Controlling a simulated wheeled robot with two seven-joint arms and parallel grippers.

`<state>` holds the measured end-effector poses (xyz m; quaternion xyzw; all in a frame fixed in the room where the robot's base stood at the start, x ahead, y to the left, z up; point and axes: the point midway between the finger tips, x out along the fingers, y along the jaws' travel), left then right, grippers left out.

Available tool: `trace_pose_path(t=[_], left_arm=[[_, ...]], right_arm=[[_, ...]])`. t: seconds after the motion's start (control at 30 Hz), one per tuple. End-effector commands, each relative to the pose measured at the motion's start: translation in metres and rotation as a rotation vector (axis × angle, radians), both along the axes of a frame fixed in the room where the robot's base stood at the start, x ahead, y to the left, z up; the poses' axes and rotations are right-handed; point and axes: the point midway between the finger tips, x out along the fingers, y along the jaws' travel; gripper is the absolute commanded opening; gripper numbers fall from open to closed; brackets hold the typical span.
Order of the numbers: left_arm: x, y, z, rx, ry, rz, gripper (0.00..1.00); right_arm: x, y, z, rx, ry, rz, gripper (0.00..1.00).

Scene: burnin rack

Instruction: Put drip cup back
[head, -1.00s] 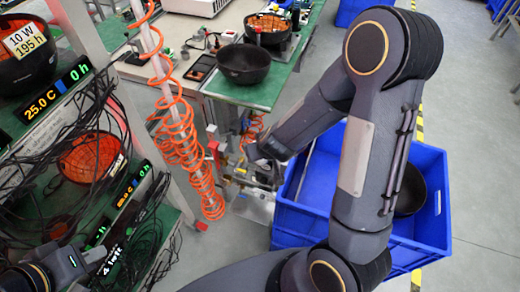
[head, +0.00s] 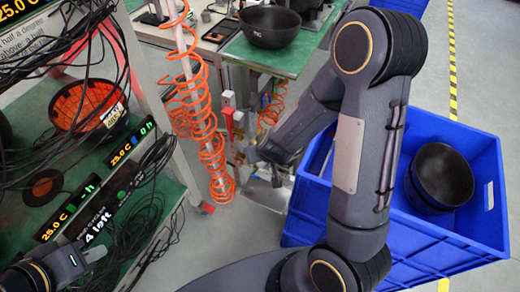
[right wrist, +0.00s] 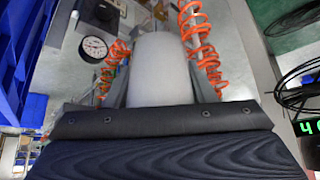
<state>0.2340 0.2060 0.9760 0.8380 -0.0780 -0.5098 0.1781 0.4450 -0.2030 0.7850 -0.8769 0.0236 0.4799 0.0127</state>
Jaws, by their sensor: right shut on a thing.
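A pale, whitish cylinder, which looks like the drip cup (right wrist: 160,65), fills the middle of the right wrist view. My right gripper (right wrist: 160,98) is shut on it, with a finger edge showing on each side. The cup's far end is hard to make out. In the head view my right arm reaches down beside the blue crate, and its wrist hides the cup. My left gripper (head: 93,253) is at the lower left, in front of the rack's lower shelf and cables; whether its jaws are open does not show.
A rack with green shelves (head: 40,180), displays, black cables and an orange-lined bowl (head: 88,105) stands left. Orange coiled hoses (head: 208,140) hang beside it. A blue crate (head: 440,245) with black bowls (head: 442,175) stands right. A bench (head: 285,62) with a black bowl (head: 270,25) is behind.

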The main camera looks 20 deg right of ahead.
Motion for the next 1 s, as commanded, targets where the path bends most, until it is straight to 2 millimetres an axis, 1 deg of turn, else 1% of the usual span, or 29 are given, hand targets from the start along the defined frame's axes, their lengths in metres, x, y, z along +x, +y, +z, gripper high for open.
trace_pose_path(t=[0.03, 0.17, 0.2, 0.27, 0.3, 0.37, 0.4, 0.57, 0.6, 0.8, 0.9, 1.0], left_arm=[[0.0, 0.0, -0.035, 0.0, 0.0, 0.0, 0.0], [0.0, 0.0, -0.076, 0.0, 0.0, 0.0, 0.0], [0.0, 0.0, -0.088, 0.0, 0.0, 0.0, 0.0], [0.0, 0.0, -0.107, 0.0, 0.0, 0.0, 0.0], [0.0, 0.0, -0.12, 0.0, 0.0, 0.0, 0.0], [0.0, 0.0, -0.139, 0.0, 0.0, 0.0, 0.0], [0.0, 0.0, -0.152, 0.0, 0.0, 0.0, 0.0], [0.0, 0.0, -0.202, 0.0, -0.001, 0.0, 0.0], [0.0, 0.0, -0.215, 0.0, -0.001, 0.0, 0.0], [0.0, 0.0, -0.276, 0.0, 0.0, 0.0, 0.0], [0.0, 0.0, -0.303, 0.0, 0.0, 0.0, 0.0], [0.0, 0.0, -0.326, 0.0, -0.001, 0.0, 0.0]], right_arm=[[-0.001, 0.0, -0.041, -0.001, 0.005, -0.024, 0.24], [-0.004, -0.003, -0.097, -0.002, 0.009, -0.12, 0.24], [-0.005, -0.004, -0.114, -0.001, 0.009, -0.154, 0.24], [-0.006, -0.007, -0.14, -0.003, 0.009, -0.205, 0.24], [-0.008, -0.008, -0.158, -0.004, 0.008, -0.24, 0.24], [-0.009, -0.011, -0.184, -0.004, 0.009, -0.292, 0.24], [-0.011, -0.012, -0.201, -0.004, 0.009, -0.327, 0.24], [-0.016, -0.019, -0.269, -0.006, 0.008, -0.463, 0.24], [-0.017, -0.022, -0.286, -0.007, 0.009, -0.498, 0.24], [-0.025, -0.033, -0.365, -0.012, 0.008, -0.663, 0.24], [-0.028, -0.039, -0.399, -0.014, 0.007, -0.737, 0.24], [-0.031, -0.044, -0.429, -0.014, 0.008, -0.803, 0.24]])
